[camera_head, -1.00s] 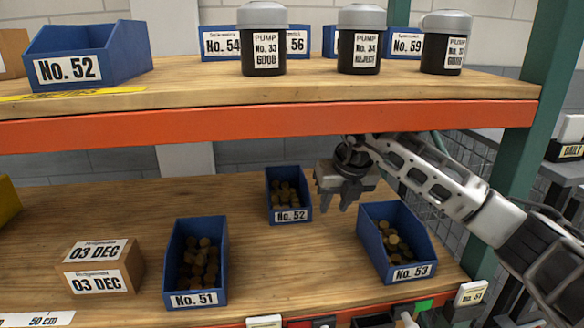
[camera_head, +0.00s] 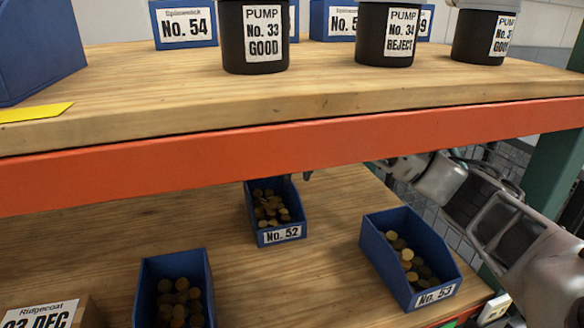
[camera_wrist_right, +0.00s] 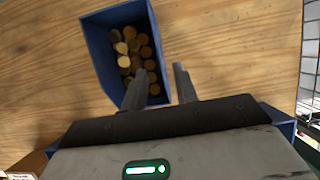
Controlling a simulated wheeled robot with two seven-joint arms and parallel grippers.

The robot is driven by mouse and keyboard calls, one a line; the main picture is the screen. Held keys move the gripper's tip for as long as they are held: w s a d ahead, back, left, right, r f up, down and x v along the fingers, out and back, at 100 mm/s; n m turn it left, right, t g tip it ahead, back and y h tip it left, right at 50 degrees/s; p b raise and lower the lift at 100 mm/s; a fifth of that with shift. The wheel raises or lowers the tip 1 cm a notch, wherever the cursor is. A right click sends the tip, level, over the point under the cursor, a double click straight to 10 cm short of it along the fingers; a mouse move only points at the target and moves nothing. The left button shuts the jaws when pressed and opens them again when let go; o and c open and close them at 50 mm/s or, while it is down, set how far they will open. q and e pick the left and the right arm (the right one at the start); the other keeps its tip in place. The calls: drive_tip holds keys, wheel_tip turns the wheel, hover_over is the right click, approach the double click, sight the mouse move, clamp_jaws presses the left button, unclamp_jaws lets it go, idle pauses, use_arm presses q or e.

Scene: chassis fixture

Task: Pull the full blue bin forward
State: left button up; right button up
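Three blue bins with round brown pieces stand on the lower shelf: No. 52 (camera_head: 282,235) at the back middle, No. 53 (camera_head: 436,296) at the right, and No. 51 (camera_head: 147,290) at the front left, cut off below. In the head view, my right gripper is mostly hidden behind the orange beam; a dark tip shows beside No. 52's back right corner. In the right wrist view, my right gripper (camera_wrist_right: 162,80) is open, its fingers apart near the wall of a blue bin (camera_wrist_right: 92,55), probably No. 52. One finger overlaps the bin's inside; contact is unclear. My left gripper is not in view.
The orange beam (camera_head: 300,160) crosses above the lower shelf. The upper shelf holds dark pump jars (camera_head: 255,40) and more blue bins. A labelled brown box (camera_head: 45,315) is at the front left. Bare wood lies in front of No. 52.

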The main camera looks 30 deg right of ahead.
sight(294, 206)
drive_tip(key=shift+s, duration=0.1)
drive_tip(key=shift+p+x, duration=0.4)
drive_tip(key=shift+x, duration=3.45)
clamp_jaws()
